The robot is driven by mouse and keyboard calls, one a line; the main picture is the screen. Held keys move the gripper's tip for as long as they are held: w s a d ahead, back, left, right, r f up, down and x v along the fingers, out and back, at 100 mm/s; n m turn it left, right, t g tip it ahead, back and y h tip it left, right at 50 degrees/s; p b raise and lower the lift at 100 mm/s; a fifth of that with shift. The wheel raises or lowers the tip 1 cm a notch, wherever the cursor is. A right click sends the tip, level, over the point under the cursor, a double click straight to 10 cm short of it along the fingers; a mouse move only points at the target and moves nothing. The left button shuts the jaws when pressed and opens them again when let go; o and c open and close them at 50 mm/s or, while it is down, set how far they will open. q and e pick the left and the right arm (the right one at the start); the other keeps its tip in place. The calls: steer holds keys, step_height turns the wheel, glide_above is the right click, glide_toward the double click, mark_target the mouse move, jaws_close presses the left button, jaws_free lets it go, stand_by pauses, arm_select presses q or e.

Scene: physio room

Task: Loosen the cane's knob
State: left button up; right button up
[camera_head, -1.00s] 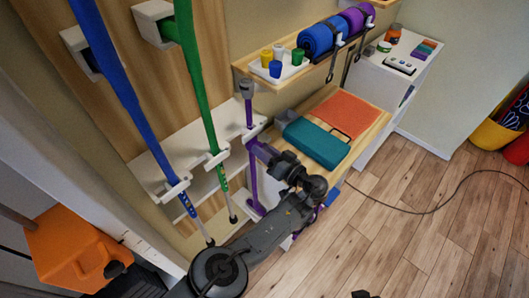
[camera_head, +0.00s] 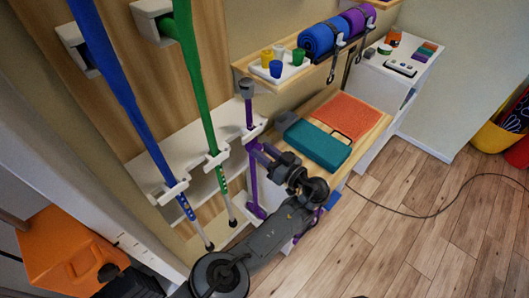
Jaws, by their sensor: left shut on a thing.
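The purple cane (camera_head: 252,179) stands upright in a white bracket (camera_head: 251,134) on the wall, with a grey top (camera_head: 246,88). My left gripper (camera_head: 259,150) reaches in from below and is shut at the purple cane's upper shaft, just below the bracket. The part in its jaws is small and mostly hidden, so I cannot make out the knob itself. A blue cane (camera_head: 128,105) and a green cane (camera_head: 196,85) hang to the left in similar white brackets. My right gripper is not in view.
A shelf above holds a cup tray (camera_head: 281,68) and rolled mats (camera_head: 321,40). A teal case (camera_head: 318,143) and an orange cloth (camera_head: 346,116) lie on the wooden top beside the arm. An orange box (camera_head: 64,252) is at lower left. Floor at right is open, crossed by a cable (camera_head: 425,215).

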arm_select(q)
steer(key=o, duration=1)
steer(key=shift+o, duration=0.2)
steer(key=v, duration=1)
steer(key=shift+s+d+b, duration=0.25)
steer(key=shift+d+b, duration=0.1)
steer(key=shift+b, duration=0.05)
